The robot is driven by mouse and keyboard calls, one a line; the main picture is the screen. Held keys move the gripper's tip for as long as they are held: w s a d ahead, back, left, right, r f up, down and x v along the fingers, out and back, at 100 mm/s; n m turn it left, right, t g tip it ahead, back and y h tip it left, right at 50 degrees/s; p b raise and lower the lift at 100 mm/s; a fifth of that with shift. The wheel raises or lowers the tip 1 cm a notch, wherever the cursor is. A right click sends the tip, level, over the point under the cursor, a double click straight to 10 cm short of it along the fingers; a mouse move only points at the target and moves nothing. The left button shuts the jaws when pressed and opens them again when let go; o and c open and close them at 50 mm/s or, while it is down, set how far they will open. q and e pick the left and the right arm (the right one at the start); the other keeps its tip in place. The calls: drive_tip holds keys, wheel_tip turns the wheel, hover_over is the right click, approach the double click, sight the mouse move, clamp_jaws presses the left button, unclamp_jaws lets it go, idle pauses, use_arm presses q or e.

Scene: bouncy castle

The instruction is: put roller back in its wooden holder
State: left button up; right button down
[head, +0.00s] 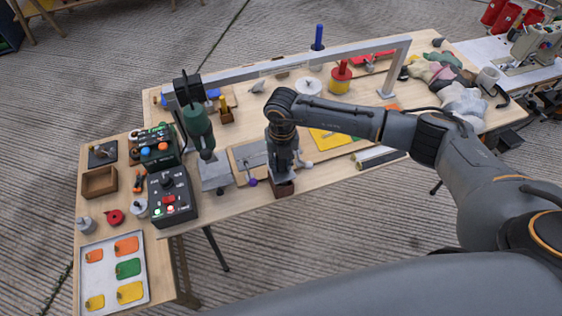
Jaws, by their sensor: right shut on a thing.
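My right gripper (284,170) points down at the front edge of the long wooden table and is shut on the roller, which its fingers mostly hide. The small dark brown wooden holder (283,189) stands directly below the fingers at the table's front edge. I cannot tell whether the roller touches the holder or sits inside it. My left gripper is not in view.
A grey metal frame (330,53) with a dark green hanging tool (197,124) spans the table. A black control box (173,195) stands left of the holder. A purple-tipped tool (252,182) lies close by. A tray of coloured pieces (114,268) lies front left.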

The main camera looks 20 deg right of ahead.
drive_tip(key=shift+f+b, duration=0.85)
drive_tip(key=shift+f, duration=0.2)
drive_tip(key=shift+f, duration=0.35)
drive_tip(key=shift+f+b, duration=0.4)
drive_tip(key=shift+b, duration=0.2)
drive_tip(key=shift+f, duration=0.15)
drive_tip(key=shift+c, duration=1.8)
unclamp_jaws()
